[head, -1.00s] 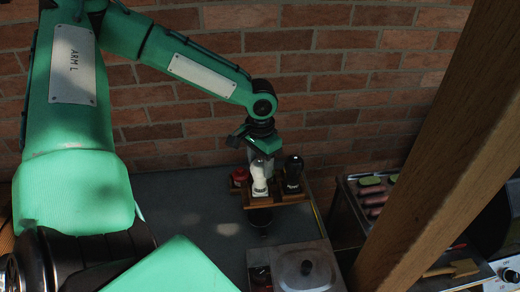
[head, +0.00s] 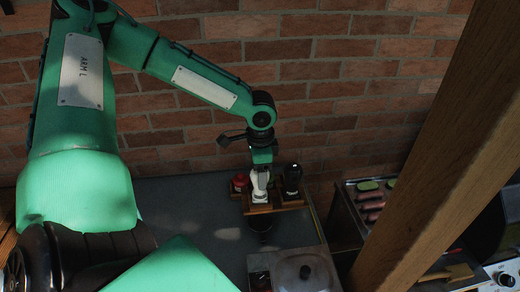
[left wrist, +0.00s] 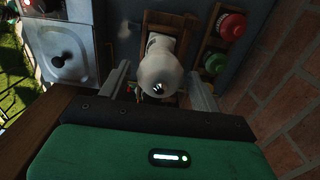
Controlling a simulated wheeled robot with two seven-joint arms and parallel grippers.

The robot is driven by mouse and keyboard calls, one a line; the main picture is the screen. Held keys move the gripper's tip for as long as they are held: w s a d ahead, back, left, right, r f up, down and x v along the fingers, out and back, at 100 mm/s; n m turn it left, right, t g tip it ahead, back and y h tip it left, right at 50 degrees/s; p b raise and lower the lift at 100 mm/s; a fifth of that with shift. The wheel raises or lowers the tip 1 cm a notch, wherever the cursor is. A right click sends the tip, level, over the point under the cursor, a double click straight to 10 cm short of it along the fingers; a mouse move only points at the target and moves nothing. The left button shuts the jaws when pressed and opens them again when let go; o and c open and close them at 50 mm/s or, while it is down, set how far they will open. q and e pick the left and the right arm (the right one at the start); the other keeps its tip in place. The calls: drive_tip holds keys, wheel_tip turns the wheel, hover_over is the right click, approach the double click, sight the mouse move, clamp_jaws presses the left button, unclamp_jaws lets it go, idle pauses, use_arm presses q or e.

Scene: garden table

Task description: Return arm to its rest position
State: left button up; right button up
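My left arm comes in from the left in the head view. Its gripper (head: 262,166) is just above the white mill (head: 259,196), pointing down. In the left wrist view the two fingers (left wrist: 162,88) stand apart on either side of the white mill's round top (left wrist: 160,76), with visible gaps. The gripper looks open and holds nothing. The mill stands upright in a wooden rack (head: 280,209). My right gripper is not in view.
In the rack, a black mill (head: 292,180) stands right of the white one and a red-topped container (head: 240,182) left. A lidded metal unit (head: 305,272) is in front. A brick wall (head: 330,90) rises behind; a wooden post (head: 440,150) stands right.

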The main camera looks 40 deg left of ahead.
use_arm(q)
drive_tip(key=shift+r, duration=0.15)
wheel_tip(320, 180, up, 7)
drive_tip(key=p, duration=0.5)
drive_tip(key=shift+p, duration=0.4)
